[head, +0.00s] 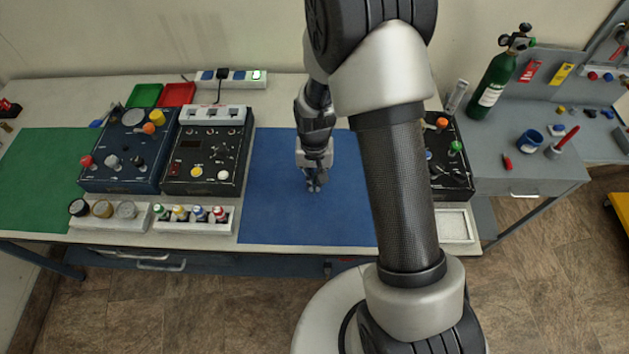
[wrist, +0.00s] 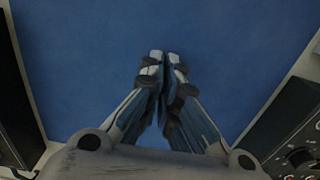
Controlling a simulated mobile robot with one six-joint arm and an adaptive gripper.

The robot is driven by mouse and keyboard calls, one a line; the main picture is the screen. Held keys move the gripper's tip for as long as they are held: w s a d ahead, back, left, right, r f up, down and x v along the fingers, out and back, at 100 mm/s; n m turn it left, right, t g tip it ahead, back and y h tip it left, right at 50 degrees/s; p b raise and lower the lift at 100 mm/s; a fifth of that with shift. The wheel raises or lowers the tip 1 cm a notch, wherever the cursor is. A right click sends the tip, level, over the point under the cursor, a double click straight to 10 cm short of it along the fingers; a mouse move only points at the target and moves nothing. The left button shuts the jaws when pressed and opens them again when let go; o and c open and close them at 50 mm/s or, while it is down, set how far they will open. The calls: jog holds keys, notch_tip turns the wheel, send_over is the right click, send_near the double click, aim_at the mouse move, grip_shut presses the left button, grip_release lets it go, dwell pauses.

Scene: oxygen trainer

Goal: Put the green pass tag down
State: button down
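I cannot make out a green pass tag in either view. My gripper (head: 314,187) hangs low over the blue mat (head: 275,215) in the middle of the bench, pointing down. In the wrist view its two fingers (wrist: 164,60) come together, with only a thin gap at the tips. I see nothing held between them, and only bare blue mat (wrist: 75,75) shows beyond them. My arm covers part of the mat's right side in the head view.
A green tray (head: 144,95) and a red tray (head: 177,94) lie behind two control boxes on the left. A red tag (head: 530,71) and a yellow tag (head: 561,74) are on the grey cart's back panel, beside a green cylinder (head: 494,84). The blue mat's visible area is clear.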

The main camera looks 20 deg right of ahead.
jog(key=shift+f, duration=0.45)
jog(key=shift+f, duration=0.2)
jog(key=c, duration=1.8)
grip_release()
jog(key=shift+r, duration=0.1)
